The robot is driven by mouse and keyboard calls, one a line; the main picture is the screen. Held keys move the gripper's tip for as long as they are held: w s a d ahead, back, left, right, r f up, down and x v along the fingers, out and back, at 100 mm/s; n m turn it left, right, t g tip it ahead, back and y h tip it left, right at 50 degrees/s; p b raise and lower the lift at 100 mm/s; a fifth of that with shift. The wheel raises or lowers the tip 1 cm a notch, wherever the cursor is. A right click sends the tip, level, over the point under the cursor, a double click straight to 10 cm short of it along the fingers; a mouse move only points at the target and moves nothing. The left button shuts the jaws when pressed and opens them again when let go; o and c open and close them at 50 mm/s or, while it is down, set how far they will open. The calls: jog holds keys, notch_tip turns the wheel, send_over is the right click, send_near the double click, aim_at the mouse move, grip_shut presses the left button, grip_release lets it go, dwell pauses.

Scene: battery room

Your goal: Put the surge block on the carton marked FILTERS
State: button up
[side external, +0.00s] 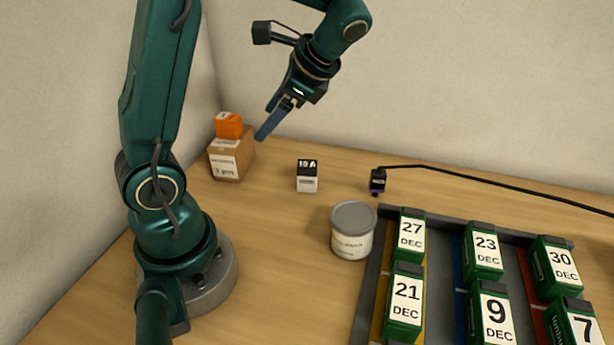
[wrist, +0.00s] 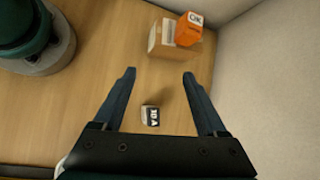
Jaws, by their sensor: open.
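An orange block (side external: 229,125) sits on top of a brown carton (side external: 243,160) by the left wall. In the wrist view the orange block (wrist: 188,33) shows a white label reading OK, and the carton (wrist: 158,48) is under it. The carton's label is too small to read. A small white block with a black "10 A" top (side external: 307,176) stands on the table to the right of the carton; it also shows in the wrist view (wrist: 150,116). I cannot tell which is the surge block. My gripper (side external: 264,134) is open and empty, above the table near the carton.
A grey-lidded tub (side external: 352,230) stands mid-table. A small dark device (side external: 378,181) with a black cable (side external: 480,176) lies behind it. A dark tray (side external: 366,300) with several green dated batteries is at right. Walls close off the left and back.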

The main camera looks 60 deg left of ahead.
jog(key=s+d+n+t+h, duration=0.4)
jog(key=d+t, duration=0.5)
jog(key=d, duration=0.7)
jog(key=n+h, duration=0.2)
jog(key=shift+r+n+t+h, duration=0.25)
jog(key=shift+n+t+h, duration=0.05)
